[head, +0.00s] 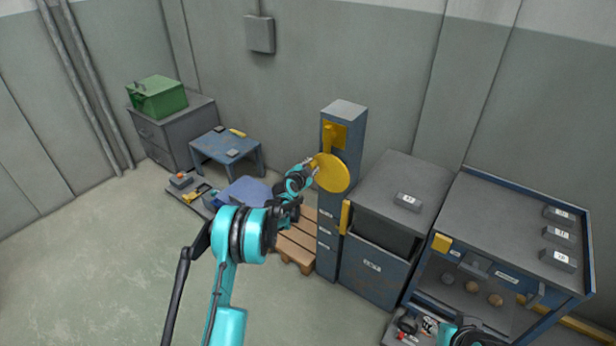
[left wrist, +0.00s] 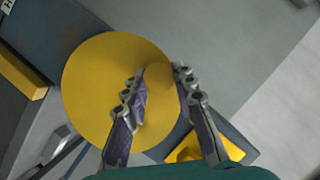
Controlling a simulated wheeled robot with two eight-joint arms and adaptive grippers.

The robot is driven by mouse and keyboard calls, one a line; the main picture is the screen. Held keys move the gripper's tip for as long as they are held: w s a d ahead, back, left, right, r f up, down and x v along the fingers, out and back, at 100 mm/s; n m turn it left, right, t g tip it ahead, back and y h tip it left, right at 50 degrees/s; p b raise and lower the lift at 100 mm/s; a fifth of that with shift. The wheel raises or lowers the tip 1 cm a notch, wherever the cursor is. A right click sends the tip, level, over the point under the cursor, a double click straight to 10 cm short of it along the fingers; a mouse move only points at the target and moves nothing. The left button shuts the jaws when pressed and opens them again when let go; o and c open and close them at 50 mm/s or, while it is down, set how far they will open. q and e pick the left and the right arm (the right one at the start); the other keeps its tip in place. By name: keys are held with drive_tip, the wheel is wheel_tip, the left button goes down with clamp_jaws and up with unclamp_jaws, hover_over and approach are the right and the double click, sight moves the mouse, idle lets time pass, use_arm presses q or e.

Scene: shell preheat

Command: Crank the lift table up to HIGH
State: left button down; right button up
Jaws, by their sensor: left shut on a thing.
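The yellow crank wheel (head: 333,174) is a round disc on the side of a tall blue-grey post (head: 345,117). It fills much of the left wrist view (left wrist: 88,92). My left gripper (head: 312,168) is at the wheel's left edge; in the left wrist view its fingers (left wrist: 158,82) close around a yellow knob on the disc. Small labels run down the post, too small to read. A blue flat surface (head: 245,190) left of the post, perhaps the lift table, is partly hidden by my left arm. My right gripper (head: 468,337) is cut off at the bottom edge.
A wooden pallet (head: 297,240) lies at the post's foot. A grey cabinet (head: 372,274) and a blue-framed bench (head: 520,235) stand to the right. A small blue table (head: 228,147) and a green box (head: 158,97) are at the back left. The left floor is clear.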

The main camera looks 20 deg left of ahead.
sight(328, 159)
use_arm(q)
drive_tip(key=r+m, duration=0.1)
drive_tip(key=d+m+t+y, duration=0.1)
drive_tip(key=shift+s+d+r+m, duration=0.25)
drive_tip(key=shift+r+m, duration=0.1)
drive_tip(key=shift+m, duration=0.05)
drive_tip(key=m, duration=0.1)
drive_tip(key=d+r+m+t+b, duration=0.1)
drive_tip(key=m, duration=0.1)
drive_tip(key=shift+s+d+y, duration=0.3)
drive_tip(key=shift+y, duration=0.1)
drive_tip(key=shift+s+d+r+m+t, duration=0.15)
drive_tip(key=shift+d+m+t, duration=0.2)
drive_tip(key=shift+m, duration=0.2)
drive_tip(key=shift+s+d+r+m+t, duration=0.1)
drive_tip(key=shift+d+m+t, duration=0.25)
drive_tip(key=shift+m, duration=0.2)
drive_tip(key=shift+s+d+m+t, duration=0.15)
drive_tip(key=shift+d+m+t, duration=0.25)
drive_tip(key=shift+m, duration=0.35)
drive_tip(key=shift+s+d+m+t, duration=0.2)
drive_tip(key=shift+d+m, duration=0.3)
drive_tip(key=shift+m, duration=0.25)
drive_tip(key=c, duration=1.2)
unclamp_jaws()
drive_tip(key=shift+d, duration=0.1)
